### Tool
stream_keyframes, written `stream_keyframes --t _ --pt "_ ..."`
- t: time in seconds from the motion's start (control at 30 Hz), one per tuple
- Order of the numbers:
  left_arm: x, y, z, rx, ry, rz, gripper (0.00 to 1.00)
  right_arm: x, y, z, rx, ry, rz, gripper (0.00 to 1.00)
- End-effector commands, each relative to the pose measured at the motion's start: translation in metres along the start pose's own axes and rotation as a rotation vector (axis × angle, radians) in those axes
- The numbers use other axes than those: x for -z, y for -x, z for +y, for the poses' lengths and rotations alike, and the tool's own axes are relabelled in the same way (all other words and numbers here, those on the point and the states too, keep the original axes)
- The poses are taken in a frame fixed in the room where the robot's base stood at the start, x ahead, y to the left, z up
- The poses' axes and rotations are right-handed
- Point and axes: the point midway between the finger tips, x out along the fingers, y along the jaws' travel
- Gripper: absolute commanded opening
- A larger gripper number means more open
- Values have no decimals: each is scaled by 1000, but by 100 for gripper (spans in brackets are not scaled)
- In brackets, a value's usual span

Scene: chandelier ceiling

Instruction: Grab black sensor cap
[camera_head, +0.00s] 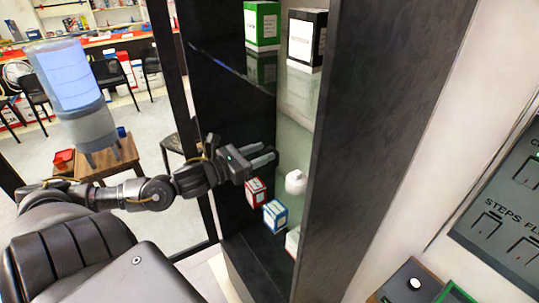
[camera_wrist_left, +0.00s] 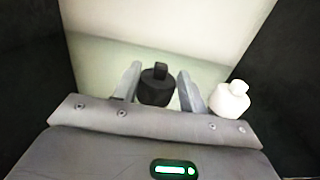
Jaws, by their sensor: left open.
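The black sensor cap (camera_wrist_left: 156,88) is a dark, bottle-like piece with a narrower top, upright on the pale shelf in the left wrist view. My left gripper (camera_head: 268,154) is open and reaches into the dark shelf unit from the left. In the left wrist view its two fingers (camera_wrist_left: 158,74) stand on either side of the black cap, apart from it as far as I can see. In the head view I cannot make out the cap. My right gripper is not in view.
A white bottle-like piece (camera_wrist_left: 230,98) stands just right of the right finger; it also shows in the head view (camera_head: 296,182). Red (camera_head: 256,192) and blue (camera_head: 275,215) boxes stand below my gripper. Dark shelf walls (camera_head: 375,130) close in the sides.

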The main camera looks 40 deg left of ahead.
Motion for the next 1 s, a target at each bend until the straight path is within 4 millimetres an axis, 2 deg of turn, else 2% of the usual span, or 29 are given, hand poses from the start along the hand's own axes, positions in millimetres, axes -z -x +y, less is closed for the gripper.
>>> stream_keyframes --t 0.4,0.77,1.0 --pt "-3 -40 0 0 1 -3 42 -2 17 0 0 0 -5 36" --pt "0 -45 -1 1 0 0 42 0 17 0 0 0 -4 36" --pt "-1 -45 0 1 0 -1 12 0 17 0 0 0 -2 36"
